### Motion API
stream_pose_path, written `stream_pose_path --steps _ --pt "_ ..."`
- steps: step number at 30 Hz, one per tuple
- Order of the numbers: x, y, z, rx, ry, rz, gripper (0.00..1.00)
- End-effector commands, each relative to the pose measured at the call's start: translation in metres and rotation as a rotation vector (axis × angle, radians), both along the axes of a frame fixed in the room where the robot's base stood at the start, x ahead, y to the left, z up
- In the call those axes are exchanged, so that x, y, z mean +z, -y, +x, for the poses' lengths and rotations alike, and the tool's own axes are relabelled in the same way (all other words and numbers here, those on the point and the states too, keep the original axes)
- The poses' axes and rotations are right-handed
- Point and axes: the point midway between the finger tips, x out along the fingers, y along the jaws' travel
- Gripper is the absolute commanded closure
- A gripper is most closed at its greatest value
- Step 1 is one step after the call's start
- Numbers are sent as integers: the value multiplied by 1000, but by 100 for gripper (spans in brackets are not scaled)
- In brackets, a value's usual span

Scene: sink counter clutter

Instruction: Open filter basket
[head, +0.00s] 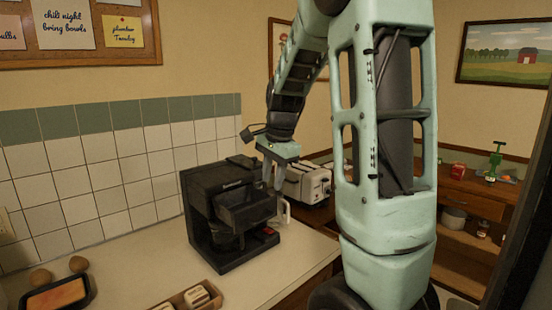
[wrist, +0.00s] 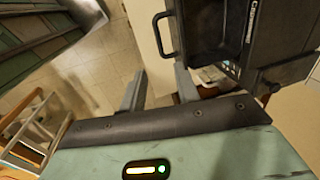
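A black coffee maker (head: 205,200) stands on the counter; its side also shows in the wrist view (wrist: 285,30). Its filter basket (head: 247,208) juts out from the front. In the wrist view the basket (wrist: 215,30) shows a dark hollow inside, so it looks drawn out. A black loop handle (wrist: 158,36) is on the basket's left edge there. My gripper (head: 272,178) is just above and right of the basket in the head view. In the wrist view its two fingers (wrist: 160,82) are apart with nothing between them, tips close to the handle; I cannot tell whether they touch.
A toaster (head: 308,183) stands behind the coffee maker. Counter left of the machine is clear (head: 130,262).

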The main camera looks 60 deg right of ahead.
Motion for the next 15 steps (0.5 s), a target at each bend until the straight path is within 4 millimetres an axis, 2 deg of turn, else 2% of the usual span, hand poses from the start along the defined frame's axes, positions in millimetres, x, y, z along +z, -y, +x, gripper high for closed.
stream_pose_path --steps 3,6,10,15 --pt "25 0 -4 1 5 -3 68" --pt "40 -1 -7 0 5 -2 68" --pt "54 -2 -10 0 2 -1 68" --pt "61 -3 -12 0 0 0 68"
